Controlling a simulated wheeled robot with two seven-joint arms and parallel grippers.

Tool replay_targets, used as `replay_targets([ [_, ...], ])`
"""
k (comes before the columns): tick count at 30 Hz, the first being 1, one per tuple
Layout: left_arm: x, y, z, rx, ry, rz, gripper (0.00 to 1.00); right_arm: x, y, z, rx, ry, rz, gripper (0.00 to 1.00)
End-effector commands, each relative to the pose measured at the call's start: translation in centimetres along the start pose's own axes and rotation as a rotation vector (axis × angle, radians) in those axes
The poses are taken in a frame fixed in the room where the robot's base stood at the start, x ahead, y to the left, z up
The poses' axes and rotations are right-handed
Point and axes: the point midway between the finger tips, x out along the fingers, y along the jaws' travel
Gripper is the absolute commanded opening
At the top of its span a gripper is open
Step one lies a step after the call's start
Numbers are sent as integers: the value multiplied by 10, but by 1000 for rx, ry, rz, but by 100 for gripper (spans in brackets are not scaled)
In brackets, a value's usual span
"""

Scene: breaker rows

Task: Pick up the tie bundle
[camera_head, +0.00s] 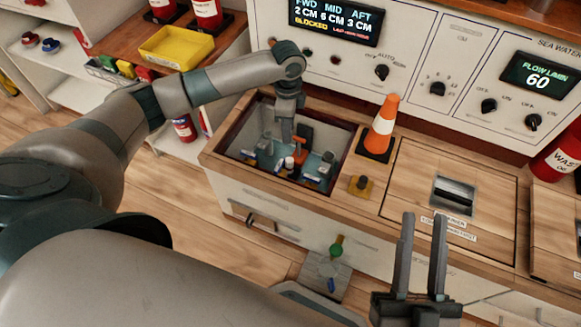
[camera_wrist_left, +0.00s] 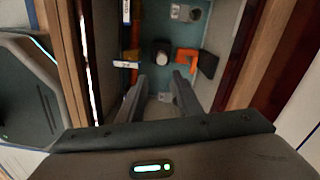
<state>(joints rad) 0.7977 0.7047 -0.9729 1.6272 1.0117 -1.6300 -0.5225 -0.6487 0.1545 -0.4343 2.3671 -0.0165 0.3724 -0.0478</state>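My left gripper (camera_head: 287,128) reaches down into an open recessed compartment in the wooden counter. In the left wrist view its fingers (camera_wrist_left: 160,88) are apart with nothing between them. Small parts lie below on the blue-green floor: a dark piece with a pale round top (camera_wrist_left: 161,57) just beyond the fingertips, an orange part (camera_wrist_left: 187,58) to its right, and a blue-and-white labelled piece (camera_wrist_left: 126,64) to its left. I cannot tell for certain which is the tie bundle. My right gripper (camera_head: 423,222) is open and empty, above the counter's front edge at the right.
The compartment's wooden rim (camera_head: 222,136) surrounds the left gripper closely. An orange-and-white cone (camera_head: 383,127) stands right of the opening, with a yellow-based knob (camera_head: 361,186) in front of it. A closed wooden hatch (camera_head: 415,178) is further right. A yellow tray (camera_head: 177,46) sits at back left.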

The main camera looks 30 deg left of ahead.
Motion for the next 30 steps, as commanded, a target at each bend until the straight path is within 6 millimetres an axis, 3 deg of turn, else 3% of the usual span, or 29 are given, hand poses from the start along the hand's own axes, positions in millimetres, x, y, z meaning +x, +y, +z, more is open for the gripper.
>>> replay_targets([
  [17,8,0,0,0,0,0,32,0,0,-9,-2,55,-1,31],
  [22,29,1,0,0,-1,3,32,6,7,-18,-16,125,-1,31],
  [30,78,0,0,-1,-1,2,32,18,23,-50,-56,332,-2,31],
])
